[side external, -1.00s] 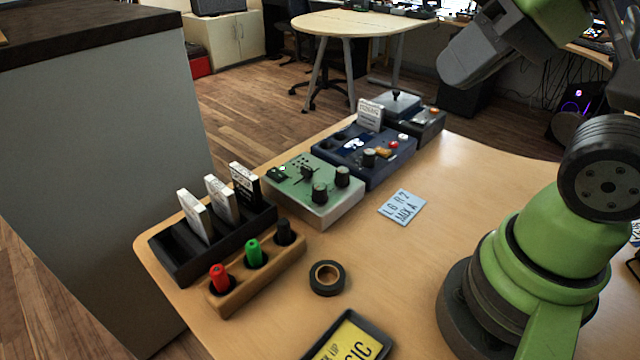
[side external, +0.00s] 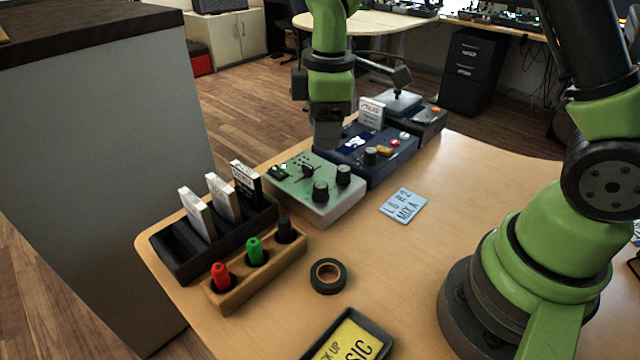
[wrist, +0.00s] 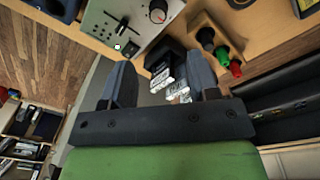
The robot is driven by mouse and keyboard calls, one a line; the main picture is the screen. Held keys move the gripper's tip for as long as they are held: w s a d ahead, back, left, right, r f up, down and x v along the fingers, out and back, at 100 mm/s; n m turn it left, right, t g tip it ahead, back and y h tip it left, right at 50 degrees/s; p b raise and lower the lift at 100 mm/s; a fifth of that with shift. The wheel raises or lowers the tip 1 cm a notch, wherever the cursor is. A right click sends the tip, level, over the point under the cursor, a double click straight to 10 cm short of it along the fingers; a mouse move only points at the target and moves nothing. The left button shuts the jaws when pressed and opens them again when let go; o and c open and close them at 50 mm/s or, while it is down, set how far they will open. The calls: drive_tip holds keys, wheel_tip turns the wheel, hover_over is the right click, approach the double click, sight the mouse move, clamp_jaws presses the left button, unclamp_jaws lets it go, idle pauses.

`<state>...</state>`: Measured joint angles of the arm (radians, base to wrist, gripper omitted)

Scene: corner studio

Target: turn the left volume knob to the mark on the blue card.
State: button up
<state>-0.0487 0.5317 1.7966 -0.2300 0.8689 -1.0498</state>
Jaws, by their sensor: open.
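The green mixer box (side external: 292,184) sits on the table with two black knobs on its right part. The left one (side external: 321,191) is nearer the camera and the other (side external: 343,175) is behind it to the right. One black knob with a pale top (wrist: 157,13) shows in the wrist view. Where the knobs point is too small to read surely. The blue card (side external: 403,206) lies flat to the right, reading "L6 R2 MIX A". My gripper (wrist: 158,68) is open and empty, pointing down above the mixer's back edge, apart from the knobs.
A dark blue box (side external: 385,165) stands close behind the mixer. A black rack (side external: 180,262) with upright cards and a wooden holder (side external: 262,278) with red, green and black pegs stand in front. A tape roll (side external: 328,276) lies nearby.

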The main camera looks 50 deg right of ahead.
sight(320, 185)
drive_tip(key=f, duration=0.2)
drive_tip(key=f+n, duration=0.1)
drive_tip(key=shift+w+f+g, duration=0.2)
drive_tip(key=shift+w+g, duration=0.1)
drive_tip(key=shift+w, duration=0.1)
wheel_tip(320, 185, down, 9)
drive_tip(key=shift+w+d+f, duration=0.1)
drive_tip(key=c, duration=0.9)
